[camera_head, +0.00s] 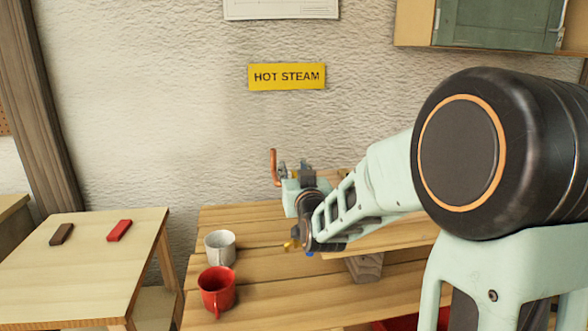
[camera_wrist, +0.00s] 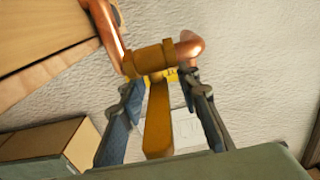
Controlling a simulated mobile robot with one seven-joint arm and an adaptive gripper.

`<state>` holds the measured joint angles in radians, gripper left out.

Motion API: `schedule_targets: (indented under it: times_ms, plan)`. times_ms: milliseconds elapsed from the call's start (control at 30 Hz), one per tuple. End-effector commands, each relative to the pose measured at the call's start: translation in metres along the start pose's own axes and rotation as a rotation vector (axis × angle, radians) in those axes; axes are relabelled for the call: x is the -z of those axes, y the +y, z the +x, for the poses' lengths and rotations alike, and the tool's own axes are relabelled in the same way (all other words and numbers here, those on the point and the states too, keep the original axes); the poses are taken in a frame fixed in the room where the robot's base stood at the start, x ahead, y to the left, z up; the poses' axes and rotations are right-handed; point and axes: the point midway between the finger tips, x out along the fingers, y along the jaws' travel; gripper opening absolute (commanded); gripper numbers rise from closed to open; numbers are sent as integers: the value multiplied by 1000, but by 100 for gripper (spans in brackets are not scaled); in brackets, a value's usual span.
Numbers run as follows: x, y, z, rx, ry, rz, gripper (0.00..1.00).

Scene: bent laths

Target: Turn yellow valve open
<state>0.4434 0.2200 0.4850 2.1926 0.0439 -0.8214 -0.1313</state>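The yellow valve's body (camera_wrist: 150,60) sits on a copper pipe (camera_wrist: 188,50) in the wrist view. Its straight yellow handle (camera_wrist: 158,120) points from the body toward my palm. My gripper (camera_wrist: 163,82) is open, with one finger on each side of the handle. Gaps show between handle and fingers, so it does not look gripped. In the head view, my gripper (camera_head: 290,176) is at the wall end of the bench, beside the upright copper pipe (camera_head: 274,166). My gripper and arm hide most of the valve there.
A grey-white mug (camera_head: 220,248) and a red mug (camera_head: 216,291) stand on the wooden bench (camera_head: 245,220), left of my arm. A side table (camera_head: 75,270) holds a brown and a red block. A yellow HOT STEAM sign (camera_head: 286,77) hangs on the wall above.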

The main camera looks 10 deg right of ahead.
Motion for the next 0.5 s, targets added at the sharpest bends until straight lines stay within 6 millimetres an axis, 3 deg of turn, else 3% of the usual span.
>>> schedule_targets:
  times_ms: [33,300,500]
  plan:
    - [0,0,0,0,0,0,29]
    - [0,0,0,0,0,0,0]
    - [0,0,0,0,0,0,0]
